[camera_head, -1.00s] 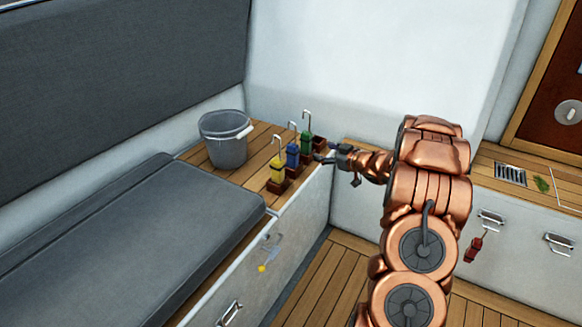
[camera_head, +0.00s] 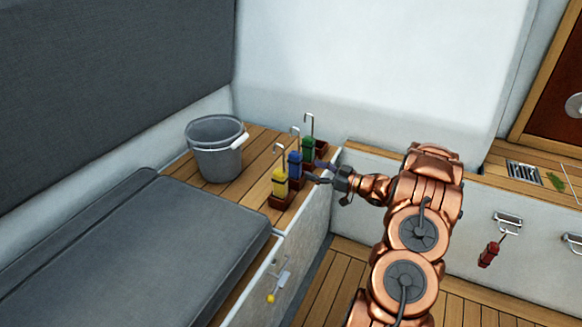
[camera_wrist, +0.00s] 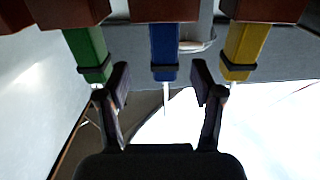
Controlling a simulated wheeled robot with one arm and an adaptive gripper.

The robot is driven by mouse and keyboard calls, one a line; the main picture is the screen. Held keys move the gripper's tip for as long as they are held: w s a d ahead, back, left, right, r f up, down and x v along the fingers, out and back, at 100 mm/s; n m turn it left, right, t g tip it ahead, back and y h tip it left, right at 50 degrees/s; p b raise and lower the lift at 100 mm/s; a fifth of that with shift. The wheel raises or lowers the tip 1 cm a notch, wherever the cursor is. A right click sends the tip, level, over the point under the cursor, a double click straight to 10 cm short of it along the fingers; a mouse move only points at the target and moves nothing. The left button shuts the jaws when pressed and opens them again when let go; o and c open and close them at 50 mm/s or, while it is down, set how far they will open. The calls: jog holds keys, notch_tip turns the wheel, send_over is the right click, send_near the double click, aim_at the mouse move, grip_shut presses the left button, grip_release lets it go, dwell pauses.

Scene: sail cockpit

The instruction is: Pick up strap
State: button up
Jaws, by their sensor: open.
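Three coloured straps with metal hooks stand upright in brown holders on the wooden ledge: yellow (camera_head: 280,184), blue (camera_head: 295,165) and green (camera_head: 308,149). A red strap (camera_head: 488,254) hangs from a drawer handle at the right. My gripper (camera_head: 318,173) is open beside the row, close to the blue strap. In the wrist view, which looks upside down, the blue strap (camera_wrist: 164,52) is centred in line with the gap between my fingers (camera_wrist: 159,76). The green strap (camera_wrist: 86,50) is left of them and the yellow strap (camera_wrist: 245,50) right. I cannot tell whether a finger touches anything.
A grey seat cushion (camera_head: 135,240) lies to the left. A yellow-ended piece (camera_head: 277,285) hangs on the bench front. The right counter has a vent (camera_head: 525,173) and a green item (camera_head: 555,181).

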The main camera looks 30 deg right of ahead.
aim_at(301, 167)
jog(key=x, duration=0.3)
jog(key=shift+w+a, duration=0.1)
jog(key=shift+a, duration=0.3)
jog(key=shift+b+x, duration=0.4)
jog(key=shift+x, duration=1.55)
grip_shut()
